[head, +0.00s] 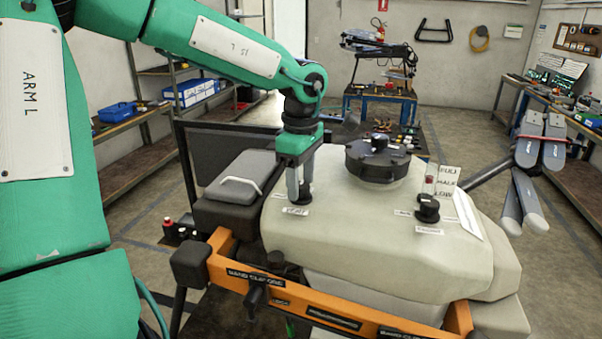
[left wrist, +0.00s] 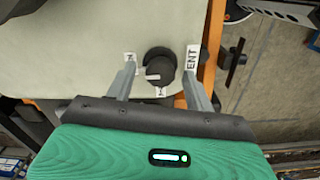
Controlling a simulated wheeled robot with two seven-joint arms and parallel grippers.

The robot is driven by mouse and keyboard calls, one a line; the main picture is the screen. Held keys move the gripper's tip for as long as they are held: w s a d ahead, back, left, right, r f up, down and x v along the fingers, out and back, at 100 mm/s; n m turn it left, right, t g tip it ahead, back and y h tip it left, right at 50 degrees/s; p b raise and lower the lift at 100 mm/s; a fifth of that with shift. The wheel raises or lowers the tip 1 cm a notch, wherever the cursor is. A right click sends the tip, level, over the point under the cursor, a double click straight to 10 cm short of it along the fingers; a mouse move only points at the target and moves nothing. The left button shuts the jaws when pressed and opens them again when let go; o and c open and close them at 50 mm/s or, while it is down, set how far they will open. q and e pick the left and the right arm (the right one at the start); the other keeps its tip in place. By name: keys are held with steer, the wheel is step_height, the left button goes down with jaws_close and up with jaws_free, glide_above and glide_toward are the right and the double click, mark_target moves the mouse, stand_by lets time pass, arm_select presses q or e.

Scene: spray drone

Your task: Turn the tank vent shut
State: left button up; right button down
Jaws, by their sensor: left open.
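The tank (head: 370,240) is a large pale body with a round black lid (head: 378,160) on top. The vent is a round black knob (left wrist: 160,62) on the tank, with a white pointer mark that points left in the left wrist view. A partly covered label (left wrist: 193,58) beside it reads "ENT". My left gripper (head: 299,193) points down over the knob at the tank's left side. In the left wrist view its fingers are open, one on each side of the knob, with gaps visible. In the head view the gripper mostly hides the knob. My right gripper is not in view.
A second black knob (head: 427,208) and a small gauge tube stand on the tank's right. An orange frame bar (head: 340,308) crosses the front. A dark box with a handle (head: 236,186) sits left of the gripper. Grey folded drone arms (head: 530,165) stand at right.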

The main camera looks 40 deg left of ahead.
arm_select(q)
steer(key=shift+f, duration=0.25)
steer(key=c, duration=1)
steer(key=shift+o, duration=0.2)
steer(key=shift+f+n+b, duration=0.1)
steer(key=shift+n+b, duration=0.2)
steer(key=shift+b, duration=0.25)
steer(key=n+b, duration=0.6)
steer(key=b, duration=0.2)
steer(key=shift+f, duration=0.1)
steer(key=n+b, duration=0.3)
steer(key=n, duration=0.1)
steer(key=shift+n, duration=0.4)
steer(key=shift+r+n+b, duration=0.2)
steer(key=shift+n+b, duration=0.55)
steer(key=shift+n, duration=0.45)
steer(key=shift+r+n+b, duration=0.1)
steer(key=shift+n+b, duration=0.35)
steer(key=shift+n, duration=0.65)
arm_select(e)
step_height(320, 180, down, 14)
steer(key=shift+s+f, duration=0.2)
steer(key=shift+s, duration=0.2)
